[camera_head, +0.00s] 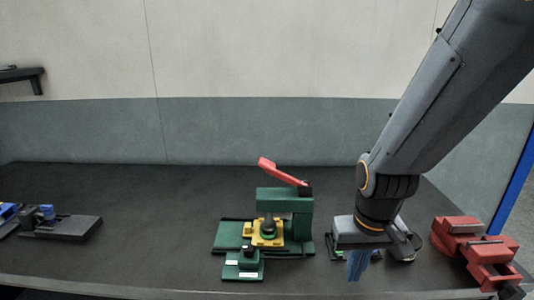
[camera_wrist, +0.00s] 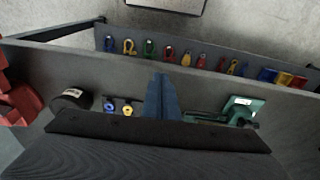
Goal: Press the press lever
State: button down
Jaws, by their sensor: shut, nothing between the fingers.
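The press (camera_head: 285,200) stands on the dark table in the middle of the head view, with a green body and base and a yellow plate. Its red press lever (camera_head: 282,172) slopes up to the left from the top of the body. My gripper (camera_head: 355,265) is right of the press, low over the table, apart from the lever. Its blue fingers are together and empty; they also show in the wrist view (camera_wrist: 162,95). The green press is right of them there (camera_wrist: 238,108); I cannot make out the lever in that view.
A red vise (camera_head: 470,245) stands right of my gripper. A dark fixture with blue parts (camera_head: 60,225) is at the far left. In the wrist view, a black round object (camera_wrist: 72,98) lies left of the fingers, and several coloured shackles (camera_wrist: 148,48) line a rail.

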jog(key=w+a+r+m+b, duration=0.15)
jog(key=w+r, duration=0.25)
jog(key=w, duration=0.4)
jog(key=n+g+y+b, duration=0.1)
jog(key=y+b, duration=0.3)
jog(key=y, duration=0.2)
send_near(267, 162)
jog(key=v, duration=0.8)
jog(key=shift+w+a, duration=0.1)
jog(key=shift+a, duration=0.2)
jog(key=shift+f, duration=0.1)
jog(key=p+x, duration=0.1)
jog(key=x, duration=0.6)
jog(key=p+x, duration=0.2)
jog(key=x, duration=0.5)
jog(key=shift+d+f, duration=0.15)
jog(key=shift+d, duration=0.1)
jog(key=shift+a+h, duration=0.15)
jog(key=shift+h, duration=0.15)
